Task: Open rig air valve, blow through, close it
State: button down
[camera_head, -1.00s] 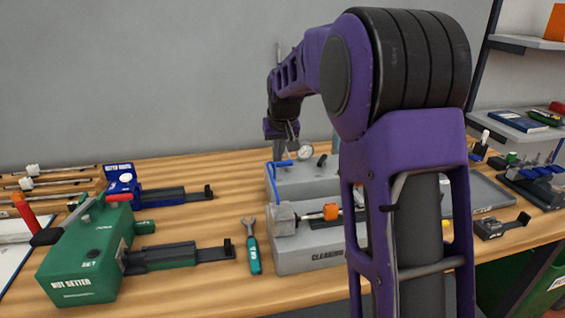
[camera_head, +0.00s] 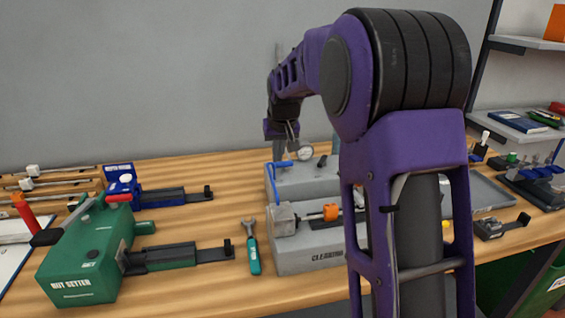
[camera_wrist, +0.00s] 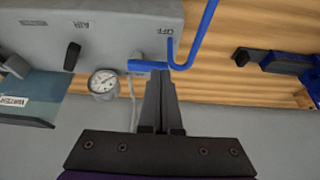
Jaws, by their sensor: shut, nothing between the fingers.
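The grey rig (camera_head: 310,180) stands mid-bench, partly hidden behind my arm. In the wrist view its panel (camera_wrist: 115,40) carries "AIR" and "OFF" labels, a black lever (camera_wrist: 72,57) near "AIR" and a round white pressure gauge (camera_wrist: 103,83). A short blue bar (camera_wrist: 146,66) and a bent blue tube (camera_wrist: 200,35) lie near "OFF"; I cannot tell which part is the valve handle. My gripper (camera_wrist: 159,76) is shut and empty, its tips right by the blue bar; I cannot tell whether they touch. In the head view my gripper (camera_head: 292,153) is beside the gauge (camera_head: 305,152).
A green nut setter (camera_head: 85,255), a blue device (camera_head: 121,180) and a teal-handled wrench (camera_head: 251,248) lie left of the rig. A grey tray (camera_head: 490,195) is on the right. Bare wood (camera_head: 215,225) shows between the devices and the rig.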

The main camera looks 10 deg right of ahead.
aim_at(277, 174)
jog(key=shift+f, duration=0.1)
dwell(0.5)
jog(key=shift+f+b, duration=1.45)
jog(key=shift+f, duration=0.65)
jog(key=shift+w, duration=0.1)
